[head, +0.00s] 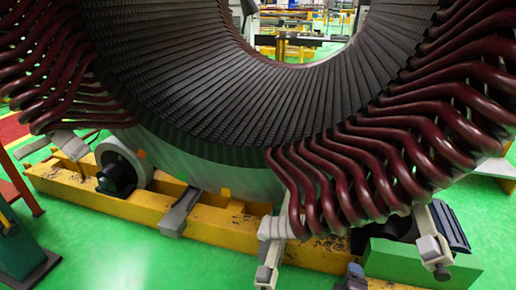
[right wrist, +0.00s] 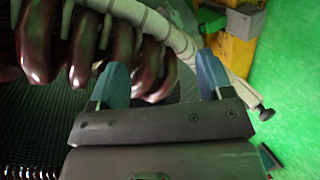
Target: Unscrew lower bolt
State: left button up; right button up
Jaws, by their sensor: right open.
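In the right wrist view my right gripper (right wrist: 160,66) is open, with two blue fingers spread apart and nothing clearly held. Dark red winding ends (right wrist: 85,50) lie just beyond and between the fingers. A pale curved bracket (right wrist: 185,45) runs behind them, and a dark bolt (right wrist: 266,114) sticks out at its lower end, to the right of the right finger and apart from it. In the head view, one bracket end carries a bolt (head: 441,272) at the lower right, and another pale bracket (head: 270,250) stands at lower centre. My left gripper is out of view.
The large stator (head: 230,90) with thick red windings (head: 370,170) fills the head view. It rests on a yellow base beam (head: 100,200) with rollers. A green block (head: 400,262) stands at lower right. Green floor (head: 110,255) is clear in front.

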pick_arm(q)
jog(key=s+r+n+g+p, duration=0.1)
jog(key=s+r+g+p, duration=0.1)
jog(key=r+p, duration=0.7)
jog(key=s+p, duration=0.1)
jog(key=p, duration=0.6)
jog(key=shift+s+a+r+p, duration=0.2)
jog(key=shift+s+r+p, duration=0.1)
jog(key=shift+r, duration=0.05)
pick_arm(e)
jog(key=s+d+r+m+y, duration=0.1)
jog(key=s+r+m+y, duration=0.1)
jog(key=s+r+m, duration=0.4)
jog(key=s+d+r+m+g+y, duration=0.1)
jog(key=s+r+m, duration=0.4)
jog(key=s+r, duration=0.8)
jog(key=s, duration=0.8)
jog(key=shift+s+r+m+g+y, duration=0.15)
jog(key=shift+m+g+y, duration=0.15)
jog(key=shift+m+y, duration=0.1)
jog(key=shift+d, duration=0.1)
